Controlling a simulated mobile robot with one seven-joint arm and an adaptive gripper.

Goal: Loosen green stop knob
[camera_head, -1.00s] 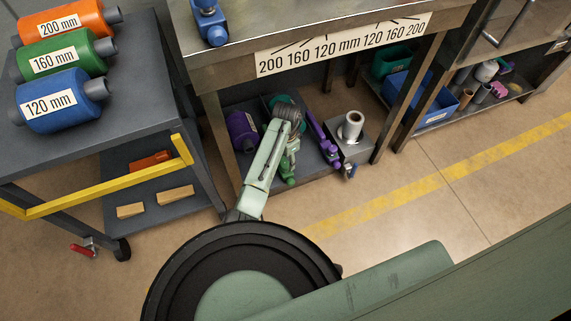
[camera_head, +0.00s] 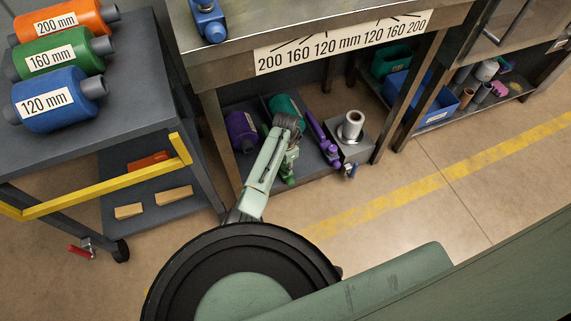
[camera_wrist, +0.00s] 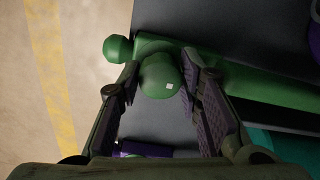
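The green stop knob (camera_wrist: 160,76) is a round, dark green knob with a small pale square mark, in the middle of the wrist view. It joins a green stop body (camera_wrist: 255,85) that runs right along a dark shelf. My gripper (camera_wrist: 160,68) is open, with one padded finger on each side of the knob. A narrow gap shows at the left finger; I cannot tell whether the right finger touches. In the head view the green stop (camera_head: 290,180) shows low on the shelf, partly hidden by my arm.
A purple stop (camera_head: 323,142) lies right of my arm, and a purple roller (camera_head: 241,131) and teal roller (camera_head: 284,105) lie nearby. A metal block with a post (camera_head: 351,130) stands right. The bench (camera_head: 200,65) is overhead. A cart (camera_head: 150,135) stands left.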

